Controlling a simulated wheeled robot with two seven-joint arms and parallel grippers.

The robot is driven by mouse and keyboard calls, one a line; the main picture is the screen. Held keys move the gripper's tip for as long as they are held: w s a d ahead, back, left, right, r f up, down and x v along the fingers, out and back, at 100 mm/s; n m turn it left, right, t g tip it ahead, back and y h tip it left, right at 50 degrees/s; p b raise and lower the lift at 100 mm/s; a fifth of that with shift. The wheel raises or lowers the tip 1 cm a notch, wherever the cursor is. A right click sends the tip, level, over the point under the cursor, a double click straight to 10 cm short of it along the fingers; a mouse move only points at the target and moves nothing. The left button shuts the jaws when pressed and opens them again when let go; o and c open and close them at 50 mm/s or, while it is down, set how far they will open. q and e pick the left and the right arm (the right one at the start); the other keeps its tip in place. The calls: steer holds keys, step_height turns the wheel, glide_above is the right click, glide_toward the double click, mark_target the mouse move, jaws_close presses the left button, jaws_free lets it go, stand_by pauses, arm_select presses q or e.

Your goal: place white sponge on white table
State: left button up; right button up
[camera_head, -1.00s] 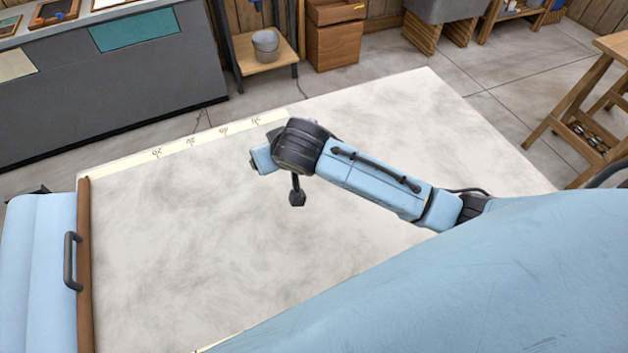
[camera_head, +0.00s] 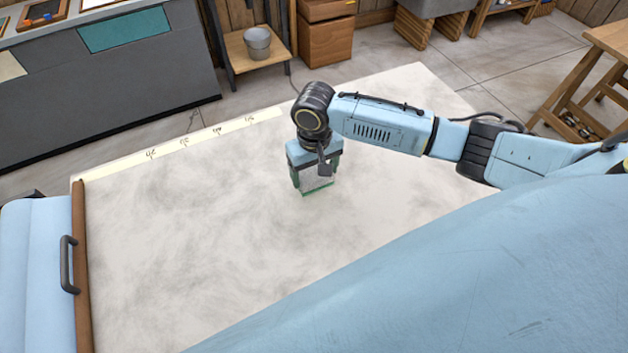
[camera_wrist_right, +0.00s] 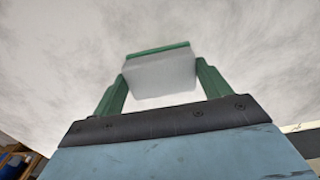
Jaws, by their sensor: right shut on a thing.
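The white sponge (camera_head: 318,181) has a green layer along its lower edge in the head view. My right gripper (camera_head: 313,180) is shut on it, pointing down over the white table (camera_head: 190,240). In the right wrist view the sponge (camera_wrist_right: 162,75) sits between the two green fingers of the right gripper (camera_wrist_right: 160,82), with its green layer on the far side. The pale table surface fills the background there. I cannot tell whether the sponge touches the table. My left gripper is not in view.
The tabletop is bare around the gripper. A strip with numbers (camera_head: 180,145) runs along its far edge, and a brown bar (camera_head: 82,265) along its left edge.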

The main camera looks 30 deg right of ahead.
mark_target(315, 174)
steer(key=shift+f+b, duration=0.3)
steer(key=shift+f, duration=1.65)
steer(key=o, duration=0.9)
steer(key=shift+r, duration=0.1)
step_height(315, 174, up, 12)
steer(key=shift+w+f+p, duration=0.1)
steer(key=shift+p, duration=0.85)
